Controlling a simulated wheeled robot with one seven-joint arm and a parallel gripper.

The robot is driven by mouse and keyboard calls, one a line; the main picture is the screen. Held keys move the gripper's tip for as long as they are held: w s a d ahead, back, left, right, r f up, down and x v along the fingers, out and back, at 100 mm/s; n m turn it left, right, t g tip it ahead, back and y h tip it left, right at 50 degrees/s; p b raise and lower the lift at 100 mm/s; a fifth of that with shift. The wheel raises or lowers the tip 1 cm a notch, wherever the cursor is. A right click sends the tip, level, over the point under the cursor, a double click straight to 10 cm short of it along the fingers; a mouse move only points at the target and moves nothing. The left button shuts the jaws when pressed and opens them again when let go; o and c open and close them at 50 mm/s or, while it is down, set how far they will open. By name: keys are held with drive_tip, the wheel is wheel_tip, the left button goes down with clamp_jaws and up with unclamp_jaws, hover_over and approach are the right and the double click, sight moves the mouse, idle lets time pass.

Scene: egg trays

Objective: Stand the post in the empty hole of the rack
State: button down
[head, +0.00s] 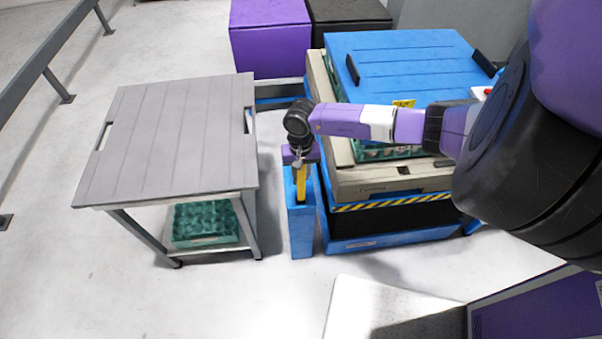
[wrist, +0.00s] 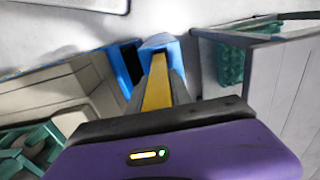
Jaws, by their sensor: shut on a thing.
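The yellow post (head: 301,186) hangs below my gripper (head: 300,164). My gripper is shut on it. The post overlaps the top of the tall, narrow blue rack (head: 301,235), which stands on the floor between the grey table and the blue stack. In the wrist view the post (wrist: 156,84) runs between my two dark fingers toward the rack (wrist: 160,41). I cannot tell whether its lower end is inside a hole or just above the rack. The holes are hidden or too small to make out.
A grey-topped table (head: 170,140) with a green egg tray (head: 206,222) on its lower shelf stands left of the rack. A beige crate (head: 390,184) on a blue base with a striped edge stands close on the right. Purple and black boxes are behind. Floor in front is clear.

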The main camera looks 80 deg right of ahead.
sight(301, 186)
drive_tip(key=shift+f+b, duration=2.75)
drive_tip(key=shift+f, duration=1.1)
drive_tip(key=c, duration=1.1)
unclamp_jaws()
wheel_tip(301, 186, up, 8)
drive_tip(key=shift+f, duration=0.15)
